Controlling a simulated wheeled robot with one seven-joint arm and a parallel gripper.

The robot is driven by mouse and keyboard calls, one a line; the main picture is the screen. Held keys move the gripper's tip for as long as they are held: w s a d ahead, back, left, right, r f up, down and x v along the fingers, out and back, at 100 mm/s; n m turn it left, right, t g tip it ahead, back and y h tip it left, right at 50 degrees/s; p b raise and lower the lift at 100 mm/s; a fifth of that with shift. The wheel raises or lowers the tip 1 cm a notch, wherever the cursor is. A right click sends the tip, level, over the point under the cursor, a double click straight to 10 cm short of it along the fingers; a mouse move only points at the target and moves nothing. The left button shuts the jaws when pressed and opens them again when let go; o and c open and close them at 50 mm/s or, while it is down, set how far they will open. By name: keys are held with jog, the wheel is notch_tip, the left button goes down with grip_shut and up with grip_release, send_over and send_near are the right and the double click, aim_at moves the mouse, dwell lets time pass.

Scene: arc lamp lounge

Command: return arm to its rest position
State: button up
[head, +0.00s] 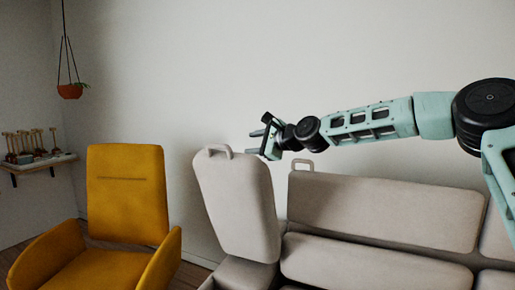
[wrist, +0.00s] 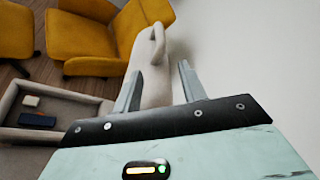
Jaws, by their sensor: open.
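My arm (head: 370,121) reaches in from the right side of the head view, stretched out to the left above the sofa. My gripper (head: 258,142) is at its far end, just above and right of the handle of an upright beige cushion panel (head: 238,200). In the wrist view my gripper (wrist: 159,70) has its two fingers spread apart with nothing held between them. The beige panel (wrist: 155,85) shows beyond the fingers, its looped handle farther off. I cannot tell the exact gap between gripper and panel.
A beige sofa (head: 385,208) stands below my arm, against a pale wall (head: 300,60). A mustard armchair (head: 127,195) is at left. A shelf (head: 40,163) and hanging planter (head: 70,90) are farther left. A beige-rimmed tray (wrist: 75,96) holds small items.

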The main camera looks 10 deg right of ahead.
jog(key=shift+s+d+r, duration=0.1)
jog(key=shift+s+d, duration=0.3)
jog(key=shift+s, duration=0.15)
jog(key=s+a+f+n+g+h, duration=0.1)
jog(key=s+a+f+n+g, duration=0.3)
jog(key=s+a+f+n, duration=0.45)
jog(key=s+a+f+n+g+h, duration=0.1)
jog(key=s+a+f+n+g, duration=0.35)
jog(key=s+a, duration=0.7)
jog(key=s+d+f+n+g+h, duration=0.1)
jog(key=s+d+n, duration=0.3)
jog(key=s, duration=0.7)
jog(key=s+d+f+n+g+h, duration=0.2)
jog(key=s+d+f+n+h, duration=0.1)
jog(key=s, duration=0.7)
jog(key=s+d+f+n+g+h, duration=0.1)
jog(key=s+d+n, duration=0.4)
jog(key=s, duration=0.6)
jog(key=d+f, duration=0.1)
jog(key=d, duration=0.1)
jog(key=shift+s+d+f+n+h, duration=0.3)
jog(key=shift+f+h, duration=0.05)
jog(key=shift+h, duration=0.05)
